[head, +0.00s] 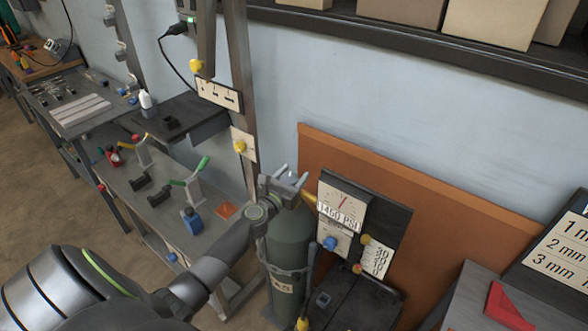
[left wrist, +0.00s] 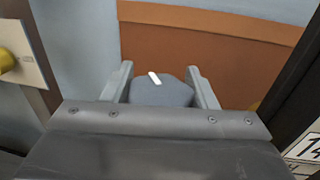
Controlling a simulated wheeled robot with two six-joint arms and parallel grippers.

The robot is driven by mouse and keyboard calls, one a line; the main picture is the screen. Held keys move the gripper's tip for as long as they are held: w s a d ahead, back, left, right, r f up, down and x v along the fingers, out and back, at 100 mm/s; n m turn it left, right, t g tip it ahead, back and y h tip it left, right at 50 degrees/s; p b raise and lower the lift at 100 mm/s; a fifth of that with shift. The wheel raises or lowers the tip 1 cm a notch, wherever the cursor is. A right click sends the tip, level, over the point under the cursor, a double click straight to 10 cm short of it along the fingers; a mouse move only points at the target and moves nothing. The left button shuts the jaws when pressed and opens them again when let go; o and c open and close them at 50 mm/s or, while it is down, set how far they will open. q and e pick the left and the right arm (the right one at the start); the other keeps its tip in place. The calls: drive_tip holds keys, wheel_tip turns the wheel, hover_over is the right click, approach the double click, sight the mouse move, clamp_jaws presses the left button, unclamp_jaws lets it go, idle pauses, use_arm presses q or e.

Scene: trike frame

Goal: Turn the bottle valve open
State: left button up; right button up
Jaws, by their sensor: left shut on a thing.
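The green gas bottle (head: 288,240) stands upright in a dark holder at the lower middle of the head view. Its grey valve knob (head: 286,178) is at the top; it also shows in the left wrist view (left wrist: 162,92) as a blue-grey knob with a white mark tilted to the left. My left gripper (head: 290,180) is over the bottle top, with one finger on each side of the knob, shut on it. The gripper body hides the bottle below the knob in the left wrist view. My right gripper is not in view.
A gauge panel (head: 341,200) reading 1460 PSI with a blue knob (head: 330,243) stands close to the right of the bottle. An orange-brown board (head: 420,205) is behind.

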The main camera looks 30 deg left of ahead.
sight(288, 173)
use_arm(q)
drive_tip(key=n+y, duration=0.2)
drive_tip(key=y, duration=0.1)
drive_tip(key=shift+r+g+p, duration=0.15)
drive_tip(key=shift+g+p, duration=0.15)
drive_tip(key=n+y, duration=0.1)
drive_tip(key=y, duration=0.1)
drive_tip(key=shift+a+n+g+y, duration=0.2)
drive_tip(key=shift+n+g+y, duration=0.1)
drive_tip(key=shift+n+g, duration=0.1)
drive_tip(key=shift+s+a+n+g+y, duration=0.15)
drive_tip(key=shift+n+g+y, duration=0.35)
drive_tip(key=shift+n+y, duration=0.45)
drive_tip(key=shift+a+n+g+y+b, duration=0.2)
drive_tip(key=shift+n+g+y+b, duration=0.85)
drive_tip(key=shift+y, duration=0.6)
drive_tip(key=shift+s+g+y, duration=0.1)
drive_tip(key=shift+g+y, duration=0.15)
drive_tip(key=shift+y, duration=0.05)
drive_tip(key=o, duration=1)
wheel_tip(288, 173, up, 10)
drive_tip(key=shift+f+p, duration=0.1)
drive_tip(key=shift+p, duration=0.45)
